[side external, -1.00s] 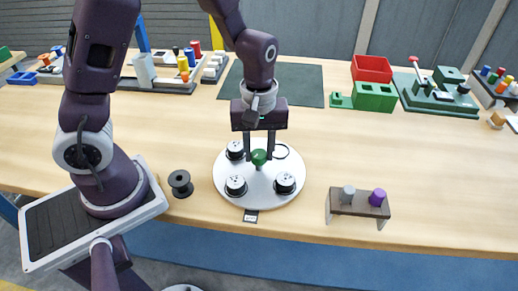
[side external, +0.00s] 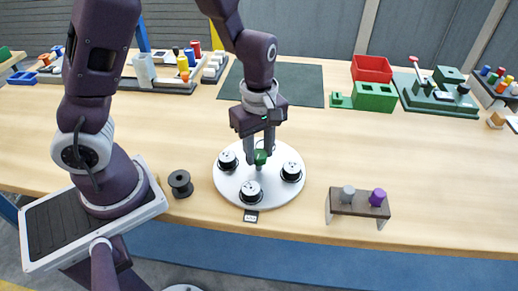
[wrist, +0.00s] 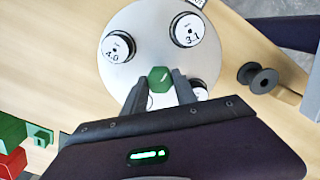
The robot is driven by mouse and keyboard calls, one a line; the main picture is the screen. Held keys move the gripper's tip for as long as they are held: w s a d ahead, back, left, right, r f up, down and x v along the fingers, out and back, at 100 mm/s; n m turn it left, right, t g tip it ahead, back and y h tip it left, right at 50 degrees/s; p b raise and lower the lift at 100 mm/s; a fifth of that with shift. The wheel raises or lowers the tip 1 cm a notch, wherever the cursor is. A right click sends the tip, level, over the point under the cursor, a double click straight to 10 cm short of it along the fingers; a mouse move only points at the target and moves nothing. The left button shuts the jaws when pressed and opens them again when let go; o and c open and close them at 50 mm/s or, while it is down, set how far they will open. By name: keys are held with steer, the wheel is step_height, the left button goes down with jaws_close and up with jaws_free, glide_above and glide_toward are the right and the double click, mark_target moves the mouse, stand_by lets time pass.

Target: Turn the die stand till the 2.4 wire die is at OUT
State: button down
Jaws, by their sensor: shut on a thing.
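The die stand is a round white plate (side external: 272,199) with a green centre knob (side external: 260,158). My gripper (side external: 260,154) is shut on this knob, which also shows between the fingertips in the wrist view (wrist: 160,79). White dies on black rims stand at the left (side external: 228,160), front (side external: 251,190) and right (side external: 291,172). In the wrist view one die reads 4.0 (wrist: 116,47) and one reads 3.1 (wrist: 187,30). The front die is nearest the small tag (side external: 251,215) at the plate's front edge. The 2.4 marking is not readable; the plate's back is partly hidden by my gripper.
A black spool (side external: 180,184) stands left of the plate. A small brown rack (side external: 350,207) with a grey and a purple knob stands to the right. Green and red boxes (side external: 374,97) and a dark mat (side external: 300,85) lie farther back.

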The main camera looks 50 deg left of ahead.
steer(key=shift+n, duration=9.3)
steer(key=c, duration=1)
jaws_free()
steer(key=shift+o, duration=0.2)
